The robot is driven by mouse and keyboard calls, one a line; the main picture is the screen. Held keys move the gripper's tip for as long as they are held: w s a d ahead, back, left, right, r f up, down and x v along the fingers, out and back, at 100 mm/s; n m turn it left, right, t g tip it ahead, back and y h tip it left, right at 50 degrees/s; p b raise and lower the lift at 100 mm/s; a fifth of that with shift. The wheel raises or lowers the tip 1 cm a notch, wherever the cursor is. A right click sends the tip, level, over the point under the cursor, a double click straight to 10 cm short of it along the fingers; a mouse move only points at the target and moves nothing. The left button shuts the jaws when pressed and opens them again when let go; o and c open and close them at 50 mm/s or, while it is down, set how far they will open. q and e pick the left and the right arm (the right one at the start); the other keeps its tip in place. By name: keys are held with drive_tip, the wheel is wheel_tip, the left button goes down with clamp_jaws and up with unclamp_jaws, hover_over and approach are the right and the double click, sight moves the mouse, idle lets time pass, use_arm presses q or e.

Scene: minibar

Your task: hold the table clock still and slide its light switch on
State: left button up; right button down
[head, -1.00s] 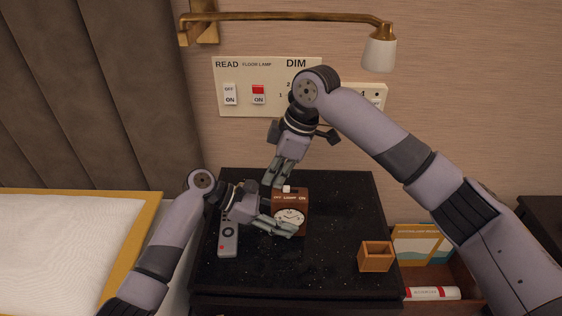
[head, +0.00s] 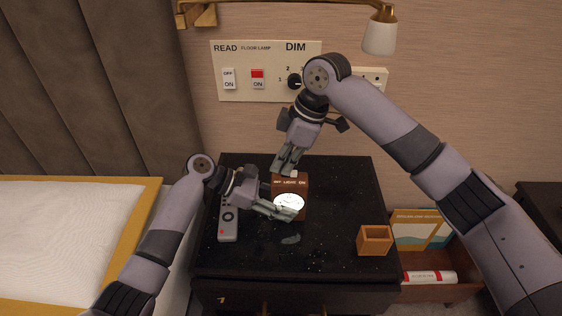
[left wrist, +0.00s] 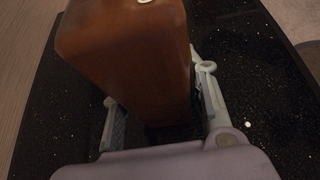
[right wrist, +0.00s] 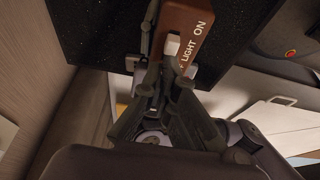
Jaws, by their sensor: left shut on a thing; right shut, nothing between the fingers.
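The table clock (head: 302,187) is a brown wooden box standing upright on the black bedside cabinet, its round white face (head: 288,203) glowing. Its top reads OFF, LIGHT, ON. My left gripper (head: 280,203) is shut on the clock's body from the left; in the left wrist view its fingers lie on both sides of the brown case (left wrist: 130,50). My right gripper (head: 284,166) is shut and empty at the clock's top, beside the small white light switch (head: 293,173). The right wrist view shows the switch (right wrist: 172,45) by the lettering, close to the fingertips (right wrist: 158,75); contact is unclear.
A grey remote (head: 228,222) lies left of the clock, near my left gripper. A small open wooden box (head: 375,240) stands at the cabinet's right front. A drawer at right holds a booklet (head: 417,228) and a marker (head: 429,277). A switch panel (head: 240,62) is on the wall behind.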

drive_tip(key=v, duration=1)
use_arm(q)
drive_tip(key=o, duration=0.9)
drive_tip(key=shift+o, duration=0.2)
